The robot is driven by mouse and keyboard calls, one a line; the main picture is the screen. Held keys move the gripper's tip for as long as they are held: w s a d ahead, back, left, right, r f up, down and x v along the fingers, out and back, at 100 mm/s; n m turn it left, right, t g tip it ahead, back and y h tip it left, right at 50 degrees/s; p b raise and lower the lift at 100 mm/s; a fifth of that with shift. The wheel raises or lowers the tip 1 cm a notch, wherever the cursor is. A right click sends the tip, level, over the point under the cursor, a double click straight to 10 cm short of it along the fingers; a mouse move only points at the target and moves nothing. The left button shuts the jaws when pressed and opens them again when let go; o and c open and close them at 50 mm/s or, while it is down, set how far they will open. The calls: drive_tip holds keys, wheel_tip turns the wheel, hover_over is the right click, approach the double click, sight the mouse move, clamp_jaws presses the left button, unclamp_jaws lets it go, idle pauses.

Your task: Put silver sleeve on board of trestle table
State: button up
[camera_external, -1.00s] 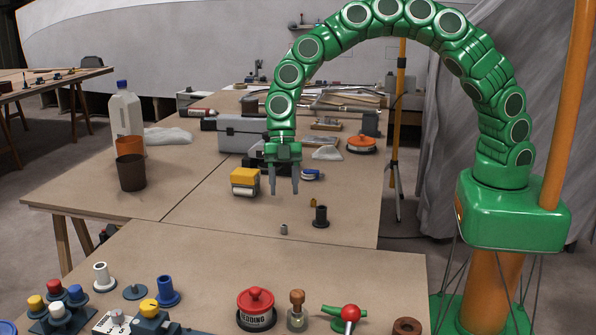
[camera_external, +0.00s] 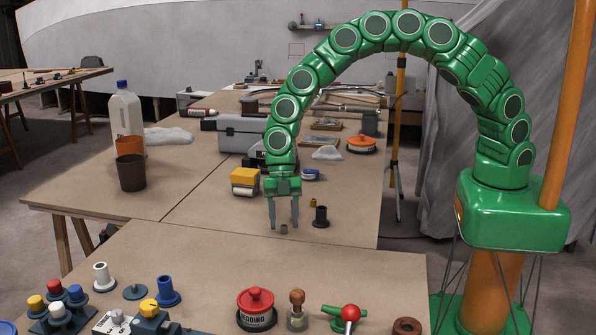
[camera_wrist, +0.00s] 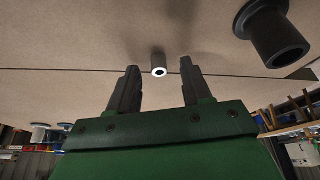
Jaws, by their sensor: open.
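The small silver sleeve (camera_external: 283,229) stands on the brown table top (camera_external: 215,225) near its front edge. In the wrist view the sleeve (camera_wrist: 160,64) shows its bright ring end and dark bore between and just beyond my fingertips. My gripper (camera_external: 284,224) is open, pointing down, with one finger on either side of the sleeve; it also shows in the wrist view (camera_wrist: 160,75). I cannot tell whether a finger touches it. Another trestle table (camera_external: 55,78) stands at the far left; which board the task names is unclear.
A black flanged sleeve (camera_external: 320,217) stands close right of my gripper, with a small brass piece (camera_external: 313,202) behind it. A yellow-topped block (camera_external: 245,181) is to the left. The front bench (camera_external: 215,262) holds knobs and a red-lidded tin (camera_external: 256,308).

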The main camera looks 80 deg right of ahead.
drive_tip(key=shift+a+f, duration=0.15)
drive_tip(key=shift+f, duration=0.25)
clamp_jaws()
drive_tip(key=shift+r, duration=0.55)
wheel_tip(320, 180, up, 2)
drive_tip(key=shift+r, duration=0.2)
drive_tip(key=s+d+r, duration=0.5)
drive_tip(key=s+r, duration=0.4)
drive_tip(key=s, duration=0.4)
drive_tip(key=shift+d+r, duration=0.2)
drive_tip(key=shift+r, duration=0.1)
